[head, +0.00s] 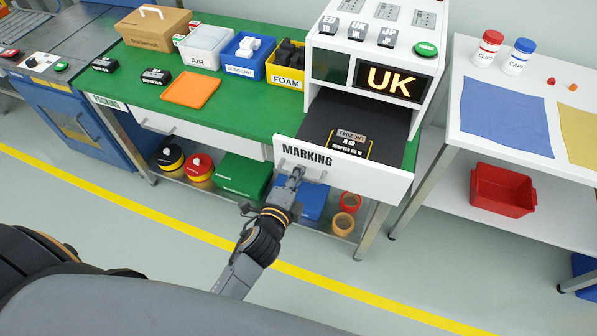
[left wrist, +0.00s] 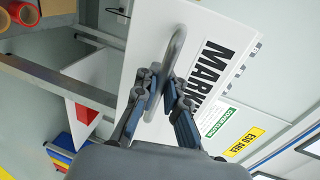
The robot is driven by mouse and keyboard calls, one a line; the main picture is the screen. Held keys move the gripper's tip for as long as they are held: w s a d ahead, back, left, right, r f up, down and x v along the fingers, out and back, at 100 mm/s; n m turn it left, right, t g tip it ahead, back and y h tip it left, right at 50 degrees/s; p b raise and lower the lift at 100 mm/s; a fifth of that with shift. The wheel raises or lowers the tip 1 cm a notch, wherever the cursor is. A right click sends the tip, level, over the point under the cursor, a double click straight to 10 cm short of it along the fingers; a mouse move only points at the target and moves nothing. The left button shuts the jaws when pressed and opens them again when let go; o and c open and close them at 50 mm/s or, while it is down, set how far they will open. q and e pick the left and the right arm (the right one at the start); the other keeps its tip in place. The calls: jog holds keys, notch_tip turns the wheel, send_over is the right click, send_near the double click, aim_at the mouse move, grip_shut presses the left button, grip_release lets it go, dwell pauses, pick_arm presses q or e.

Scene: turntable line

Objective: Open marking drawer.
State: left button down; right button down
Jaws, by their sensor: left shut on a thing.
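The white marking drawer (head: 375,184), labelled MARKING, stands pulled out from under the white machine with the UK display (head: 391,83). Its dark inside is visible and holds a black plate (head: 352,138) with a small grey label piece and yellow marks. My left gripper (head: 295,178) is at the left part of the drawer front, shut on the grey bar handle (head: 312,168). In the left wrist view the fingers (left wrist: 163,92) close around the handle loop (left wrist: 179,45), beside the drawer front (left wrist: 150,30). My right gripper is not in view.
The green bench (head: 160,98) carries bins and an orange tray (head: 190,90). Tape rolls (head: 343,223) and a blue bin (head: 314,202) sit on the shelf below the drawer. A white table (head: 500,132) stands to the right. The floor in front is clear.

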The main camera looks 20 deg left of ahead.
pick_arm(q)
jog(key=shift+r, duration=0.1)
jog(key=c, duration=1.7)
grip_release()
jog(key=v, duration=1.2)
